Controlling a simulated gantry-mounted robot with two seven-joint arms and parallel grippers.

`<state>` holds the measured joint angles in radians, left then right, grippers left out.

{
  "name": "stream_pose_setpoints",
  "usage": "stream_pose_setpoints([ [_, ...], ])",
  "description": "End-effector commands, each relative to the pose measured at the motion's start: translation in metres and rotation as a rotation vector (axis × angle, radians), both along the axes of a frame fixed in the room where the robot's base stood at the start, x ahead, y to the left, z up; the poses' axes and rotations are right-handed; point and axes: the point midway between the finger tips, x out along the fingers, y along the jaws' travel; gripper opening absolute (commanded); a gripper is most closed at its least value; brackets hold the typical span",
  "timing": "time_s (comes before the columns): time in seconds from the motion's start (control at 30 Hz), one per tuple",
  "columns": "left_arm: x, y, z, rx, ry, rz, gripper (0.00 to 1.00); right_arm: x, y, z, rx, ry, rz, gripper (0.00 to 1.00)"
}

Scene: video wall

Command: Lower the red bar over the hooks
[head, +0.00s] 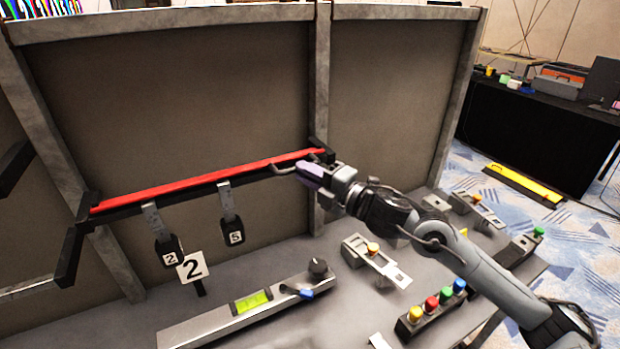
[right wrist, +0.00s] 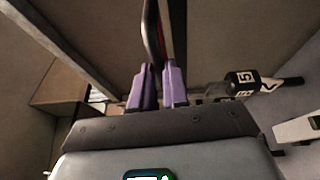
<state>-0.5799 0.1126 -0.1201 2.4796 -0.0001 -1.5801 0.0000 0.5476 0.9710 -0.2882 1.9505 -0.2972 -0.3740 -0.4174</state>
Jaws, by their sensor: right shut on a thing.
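The red bar (head: 205,182) lies lengthwise along a black rail across the back panel, its right end higher in the picture than its left. My right gripper (head: 302,172) is at the bar's right end, shut on the grey handle (head: 285,168) there. In the right wrist view the purple fingertips (right wrist: 158,75) close around the dark curved handle (right wrist: 151,35). Below the rail, two grey hooks (head: 152,218) (head: 225,197) carry black tags marked 2 (head: 168,250) and 5 (head: 232,232). Whether the bar touches the hooks is unclear. My left gripper is not in view.
A white card marked 2 (head: 192,267) stands below the left hook. A grey console (head: 235,312) with a green display, a button box (head: 432,310) and a lever unit (head: 375,258) sit on the bench. Black rail brackets (head: 70,245) jut out at the left.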

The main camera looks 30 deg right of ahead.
Motion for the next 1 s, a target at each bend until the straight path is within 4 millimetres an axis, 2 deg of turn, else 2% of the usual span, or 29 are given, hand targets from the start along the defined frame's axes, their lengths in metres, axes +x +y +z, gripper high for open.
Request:
stream_pose_setpoints([
  [0.67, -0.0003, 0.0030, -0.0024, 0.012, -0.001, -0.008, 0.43, 0.0011, -0.0005, -0.0128, -0.002, 0.016, -0.001, 0.00],
  [0.7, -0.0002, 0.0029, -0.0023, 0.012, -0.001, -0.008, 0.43, 0.0012, -0.0004, -0.0130, -0.002, 0.017, -0.001, 0.20],
  [0.83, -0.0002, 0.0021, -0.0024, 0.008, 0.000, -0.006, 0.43, 0.0010, -0.0003, -0.0122, -0.001, 0.015, -0.001, 0.40],
  [1.0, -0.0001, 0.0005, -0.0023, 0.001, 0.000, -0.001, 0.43, 0.0006, 0.0001, -0.0096, -0.001, 0.010, 0.000, 0.40],
])
